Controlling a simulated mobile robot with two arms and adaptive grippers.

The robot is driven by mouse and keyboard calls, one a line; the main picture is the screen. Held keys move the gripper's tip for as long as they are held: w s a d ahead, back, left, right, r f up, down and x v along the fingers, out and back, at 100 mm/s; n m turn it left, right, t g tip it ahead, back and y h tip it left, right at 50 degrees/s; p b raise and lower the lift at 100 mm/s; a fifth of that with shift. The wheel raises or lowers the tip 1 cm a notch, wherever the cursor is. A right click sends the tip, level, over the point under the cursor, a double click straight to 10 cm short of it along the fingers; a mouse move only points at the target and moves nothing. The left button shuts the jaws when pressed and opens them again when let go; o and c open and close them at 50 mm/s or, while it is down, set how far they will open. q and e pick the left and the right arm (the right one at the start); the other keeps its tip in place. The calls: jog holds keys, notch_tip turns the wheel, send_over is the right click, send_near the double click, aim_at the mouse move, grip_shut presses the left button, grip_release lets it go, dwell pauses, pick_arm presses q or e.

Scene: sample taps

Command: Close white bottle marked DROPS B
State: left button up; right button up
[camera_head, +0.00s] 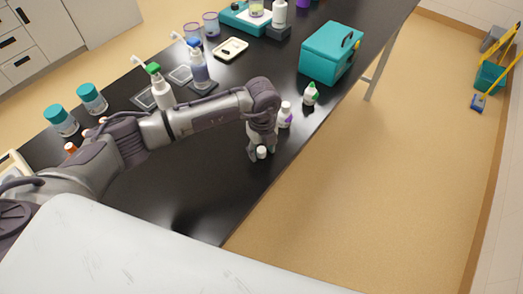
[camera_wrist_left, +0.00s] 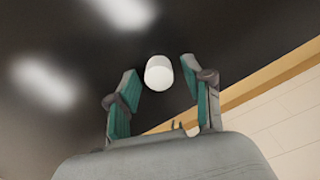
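My left gripper (camera_head: 261,155) points down near the front edge of the black table. Its fingers are open around a small white cap-like piece (camera_head: 262,152). In the left wrist view this piece (camera_wrist_left: 159,73) is a plain white cylinder between the fingertips (camera_wrist_left: 162,80), with gaps on both sides. A small white bottle with a purple label (camera_head: 285,116) stands just behind and right of the gripper. Another small white bottle with a green top (camera_head: 310,94) stands farther right. No marking is readable, so I cannot tell which is DROPS B. My right gripper is not in view.
A teal box (camera_head: 331,52) stands behind the small bottles. A larger green-topped bottle (camera_head: 160,88), a bluish bottle (camera_head: 198,70) and teal-lidded jars (camera_head: 92,98) stand beyond my left arm. The table in front of the gripper is clear.

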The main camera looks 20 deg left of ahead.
aim_at(260, 151)
pick_arm(q)
jog(key=c, duration=0.5)
jog(key=shift+r, duration=0.15)
jog(key=shift+r, duration=0.25)
jog(key=r, duration=0.1)
jog(key=r+b, duration=0.1)
jog(key=r, duration=0.1)
jog(key=shift+s+a+r+b, duration=0.2)
jog(key=shift+a+r+b, duration=0.05)
jog(key=shift+b, duration=0.15)
jog(key=shift+s+a+r+b, duration=0.45)
jog(key=shift+s+a+r, duration=0.65)
jog(key=shift+s, duration=0.4)
jog(key=shift+s+a+r+b, duration=0.4)
jog(key=shift+s+a+r, duration=0.7)
jog(key=shift+s, duration=0.45)
jog(key=shift+s+a+r+b, duration=0.45)
jog(key=shift+s+a+r, duration=0.65)
jog(key=shift+s, duration=0.4)
jog(key=shift+d+r, duration=0.1)
jog(key=shift+d, duration=0.05)
